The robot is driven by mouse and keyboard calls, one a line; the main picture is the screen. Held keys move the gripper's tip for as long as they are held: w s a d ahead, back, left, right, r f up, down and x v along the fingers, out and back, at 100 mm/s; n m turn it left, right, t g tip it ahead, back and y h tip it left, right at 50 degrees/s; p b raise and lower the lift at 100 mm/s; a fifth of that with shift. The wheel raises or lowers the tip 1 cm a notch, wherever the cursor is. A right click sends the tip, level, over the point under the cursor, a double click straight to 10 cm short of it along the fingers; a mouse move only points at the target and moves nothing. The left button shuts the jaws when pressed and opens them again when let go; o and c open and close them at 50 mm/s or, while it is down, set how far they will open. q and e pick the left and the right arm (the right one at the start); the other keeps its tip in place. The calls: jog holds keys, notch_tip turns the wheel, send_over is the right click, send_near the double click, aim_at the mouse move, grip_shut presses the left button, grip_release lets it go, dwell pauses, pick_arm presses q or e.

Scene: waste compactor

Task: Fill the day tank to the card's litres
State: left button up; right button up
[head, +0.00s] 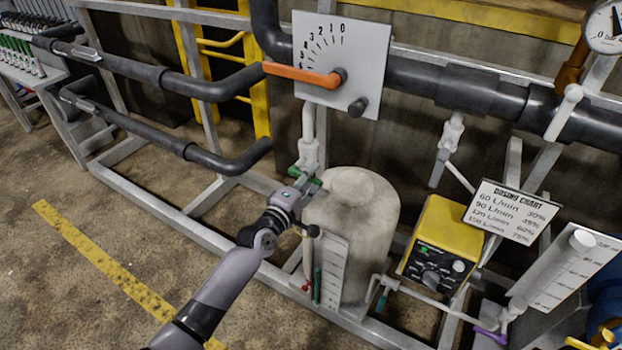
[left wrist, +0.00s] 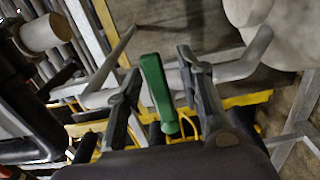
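A pale rounded tank (head: 368,205) stands in the frame at the middle of the head view, with a white scale plate (head: 331,265) at its front. A green valve lever (left wrist: 158,92) shows in the left wrist view, standing between the two fingers of my left gripper (left wrist: 157,66). The fingers are apart, with gaps visible beside the lever. In the head view my left gripper (head: 302,186) is at the green valve above the tank's left shoulder. A white chart card (head: 510,211) lists L/min against percentages. No card giving plain litres is readable. My right gripper is out of view.
An orange lever (head: 302,75) crosses a numbered plate above the tank. A yellow control box (head: 437,245) stands right of it. A scaled clear column (head: 560,268) and a pressure gauge (head: 606,27) are at the right. Dark pipes run behind; floor is open at lower left.

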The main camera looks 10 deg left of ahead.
pick_arm(q)
jog(key=v, duration=1.2)
